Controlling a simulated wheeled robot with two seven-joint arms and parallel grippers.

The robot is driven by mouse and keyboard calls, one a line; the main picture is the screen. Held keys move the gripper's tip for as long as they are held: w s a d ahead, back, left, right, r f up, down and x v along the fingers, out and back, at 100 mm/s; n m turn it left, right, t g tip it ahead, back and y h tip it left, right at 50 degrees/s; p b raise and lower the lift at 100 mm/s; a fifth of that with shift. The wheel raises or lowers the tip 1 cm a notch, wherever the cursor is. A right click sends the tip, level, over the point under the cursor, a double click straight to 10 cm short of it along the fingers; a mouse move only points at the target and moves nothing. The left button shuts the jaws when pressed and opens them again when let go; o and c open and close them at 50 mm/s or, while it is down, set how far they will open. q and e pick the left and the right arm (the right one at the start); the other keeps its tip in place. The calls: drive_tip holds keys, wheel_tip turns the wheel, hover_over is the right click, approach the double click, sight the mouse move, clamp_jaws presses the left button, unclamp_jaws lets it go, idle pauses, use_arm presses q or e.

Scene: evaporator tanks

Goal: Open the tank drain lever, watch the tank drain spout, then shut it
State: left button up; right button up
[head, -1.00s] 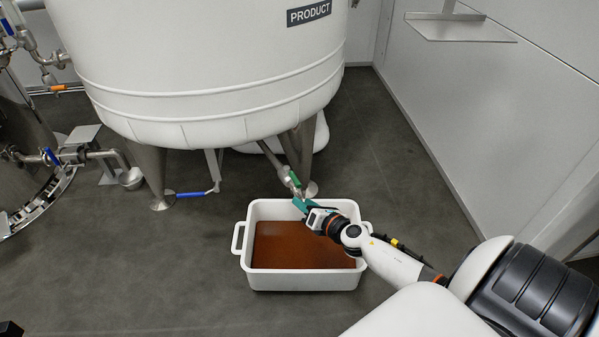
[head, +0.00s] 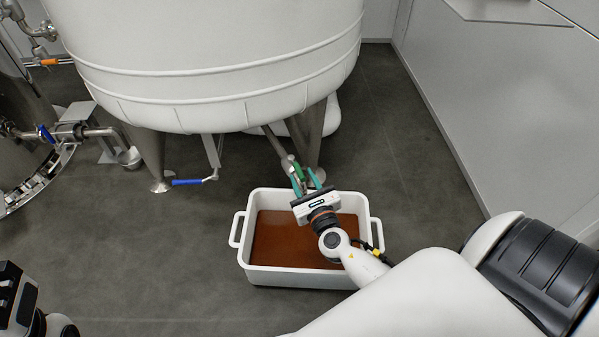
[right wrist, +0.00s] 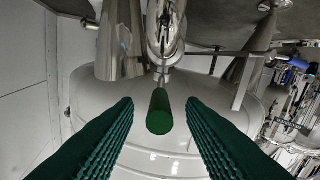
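The drain lever has a green handle (head: 299,172) on a metal valve under the white product tank (head: 215,90). In the right wrist view the green handle (right wrist: 160,112) points toward the camera, between my fingers with a gap on both sides. My right gripper (head: 307,183) is open around it, teal fingers spread. The metal drain pipe (right wrist: 165,35) is above the handle in that view; the spout's mouth is not clear, and I see no stream. Part of my left gripper (head: 22,298) shows at the lower left; its fingers are out of sight.
A white tub (head: 300,278) holding brown liquid (head: 285,240) stands on the floor below the valve. A blue-handled lever (head: 190,182) is left of it. Tank legs (head: 310,135) stand close behind. A steel vessel (head: 30,130) is at left, a wall at right.

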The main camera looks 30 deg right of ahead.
sight(295, 163)
drive_tip(key=shift+x, duration=1.65)
clamp_jaws()
